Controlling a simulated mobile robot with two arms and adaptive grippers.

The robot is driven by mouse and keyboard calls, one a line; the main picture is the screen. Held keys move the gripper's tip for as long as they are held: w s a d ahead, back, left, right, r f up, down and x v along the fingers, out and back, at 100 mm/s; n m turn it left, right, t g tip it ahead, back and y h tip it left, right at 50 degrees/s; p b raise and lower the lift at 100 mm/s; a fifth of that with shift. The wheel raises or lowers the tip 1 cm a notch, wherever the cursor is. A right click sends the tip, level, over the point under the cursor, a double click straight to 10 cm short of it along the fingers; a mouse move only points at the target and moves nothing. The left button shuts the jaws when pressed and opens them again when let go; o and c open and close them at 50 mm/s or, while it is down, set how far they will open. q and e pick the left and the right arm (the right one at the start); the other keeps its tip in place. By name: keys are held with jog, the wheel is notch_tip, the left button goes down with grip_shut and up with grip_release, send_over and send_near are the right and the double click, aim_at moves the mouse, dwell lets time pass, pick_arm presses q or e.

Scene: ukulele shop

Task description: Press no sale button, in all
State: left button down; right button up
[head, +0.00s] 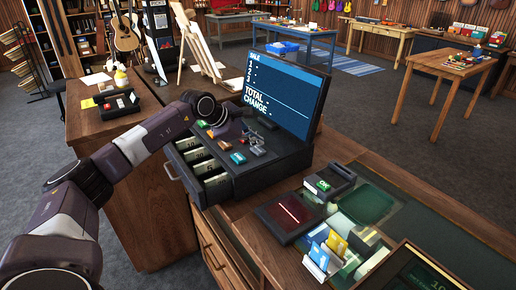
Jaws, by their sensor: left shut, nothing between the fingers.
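The cash register (285,158) is a dark till on the wooden counter. Its screen (287,92) lists numbered lines with TOTAL and CHANGE. Its top panel carries a green key (202,124), an orange-red key (223,146) and a teal key (238,158); their labels are too small to read, so I cannot tell which one is no sale. The cash drawer (228,190) stands open at the front, with banknotes in its compartments. My left gripper (256,148) is shut and empty, low over the key panel right of the coloured keys; I cannot tell whether it touches. My right gripper is out of view.
A dark tray (289,216) and a small card terminal (330,181) lie right of the register. Coloured packets (328,250) sit in front on the glass-topped counter. A wooden easel (203,48) stands behind on the left. Open floor (375,105) lies beyond the counter.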

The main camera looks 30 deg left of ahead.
aim_at(256, 150)
pick_arm(q)
jog(key=shift+r+p, duration=1.6)
jog(key=shift+r, duration=0.95)
jog(key=shift+f, duration=0.1)
